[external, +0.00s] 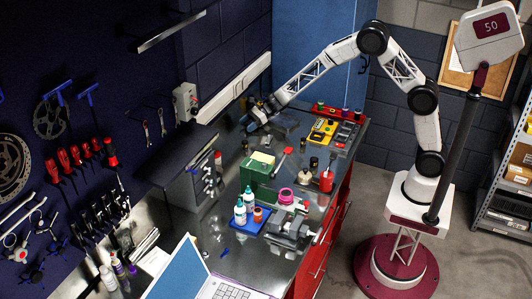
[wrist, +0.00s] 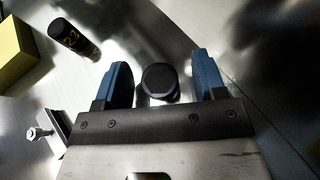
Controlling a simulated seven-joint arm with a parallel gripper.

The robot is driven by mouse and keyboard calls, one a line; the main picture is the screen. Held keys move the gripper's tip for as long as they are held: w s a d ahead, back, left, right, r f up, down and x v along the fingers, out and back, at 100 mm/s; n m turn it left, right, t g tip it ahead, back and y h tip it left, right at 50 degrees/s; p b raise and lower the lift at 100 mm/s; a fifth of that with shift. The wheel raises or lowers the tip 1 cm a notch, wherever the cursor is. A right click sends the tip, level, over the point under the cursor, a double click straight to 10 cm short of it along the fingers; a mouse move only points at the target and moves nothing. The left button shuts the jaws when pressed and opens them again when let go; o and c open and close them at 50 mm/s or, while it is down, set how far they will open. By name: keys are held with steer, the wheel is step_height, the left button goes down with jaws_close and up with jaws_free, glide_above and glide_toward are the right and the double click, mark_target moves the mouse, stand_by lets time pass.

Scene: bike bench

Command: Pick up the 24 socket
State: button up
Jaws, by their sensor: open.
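My gripper (external: 255,114) is over the far end of the bench in the external view. In the wrist view its two blue fingers (wrist: 163,72) are spread apart. A dark round socket (wrist: 160,83) stands upright in the space between them, seen from above. No number shows on it, so I cannot tell its size. A gap shows on each side of it. A second black socket (wrist: 73,38) lies up and left, outside the fingers, with yellow digits that look like 22. In the external view the socket at my gripper is too small to make out.
A yellow block (wrist: 20,48) and a metal bolt-like part (wrist: 38,133) are left of my gripper. The bench also holds a green box (external: 258,170), a red-and-yellow tool tray (external: 325,130), a blue tray with bottles (external: 245,228) and a laptop (external: 180,270). Bare metal lies right of the fingers.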

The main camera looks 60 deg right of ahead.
mark_target(248, 124)
stand_by(0.3)
steer(key=c, duration=1)
steer(key=shift+c, duration=0.2)
steer(key=shift+r, duration=0.15)
steer(key=shift+r, duration=0.9)
steer(key=shift+s+r, duration=0.25)
steer(key=shift+r, duration=0.55)
steer(key=s+d, duration=0.1)
steer(key=s, duration=0.4)
steer(key=s+d+r, duration=0.1)
steer(key=s, duration=0.4)
steer(key=s+d, duration=0.1)
steer(key=s, duration=0.4)
steer(key=shift+s+r, duration=0.1)
steer(key=shift+r, duration=0.05)
